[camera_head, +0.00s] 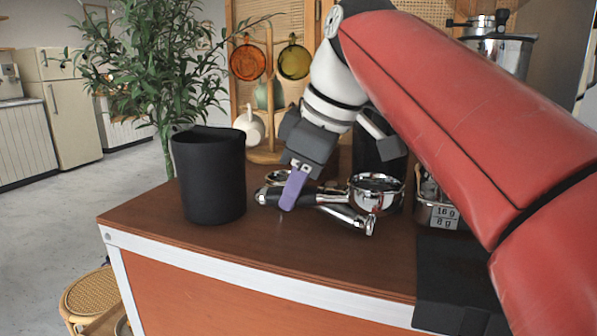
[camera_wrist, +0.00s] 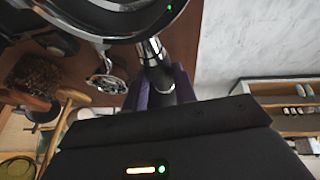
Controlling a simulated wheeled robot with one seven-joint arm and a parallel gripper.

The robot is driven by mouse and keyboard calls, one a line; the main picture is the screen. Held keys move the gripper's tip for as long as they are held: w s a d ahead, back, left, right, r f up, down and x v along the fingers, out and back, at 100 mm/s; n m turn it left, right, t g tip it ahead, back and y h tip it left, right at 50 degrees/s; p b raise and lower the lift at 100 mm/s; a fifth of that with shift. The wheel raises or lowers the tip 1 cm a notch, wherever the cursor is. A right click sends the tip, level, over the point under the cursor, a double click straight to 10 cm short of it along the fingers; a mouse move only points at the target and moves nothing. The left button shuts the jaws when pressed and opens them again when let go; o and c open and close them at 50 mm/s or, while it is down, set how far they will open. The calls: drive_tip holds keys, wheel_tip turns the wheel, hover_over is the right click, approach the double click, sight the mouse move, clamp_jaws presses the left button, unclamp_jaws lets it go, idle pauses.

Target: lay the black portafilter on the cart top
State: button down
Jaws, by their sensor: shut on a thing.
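A black-handled portafilter (camera_head: 377,192) with a chrome basket is low over the brown cart top (camera_head: 260,245). My gripper (camera_head: 294,188), with purple fingers, is shut on its handle and points down. In the wrist view the portafilter's chrome neck (camera_wrist: 153,52) runs from between the purple fingers to a large ring at the top edge. I cannot tell whether the portafilter touches the cart top. A second chrome piece (camera_wrist: 107,83) lies beyond it in the wrist view. The gripper hides part of the handle.
A black bin (camera_head: 209,175) stands on the cart's left. A metal cup with a weight label (camera_head: 445,213) and a black box stand at the right. A wooden mug rack (camera_head: 270,90) with hanging cups is behind. The front-left cart top is clear.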

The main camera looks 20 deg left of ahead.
drive_tip(key=shift+f+b, duration=0.7)
drive_tip(key=shift+f, duration=1.7)
drive_tip(key=c, duration=1)
unclamp_jaws()
drive_tip(key=shift+c, duration=0.2)
drive_tip(key=shift+o, duration=0.5)
drive_tip(key=shift+f, duration=0.1)
drive_tip(key=o, duration=0.7)
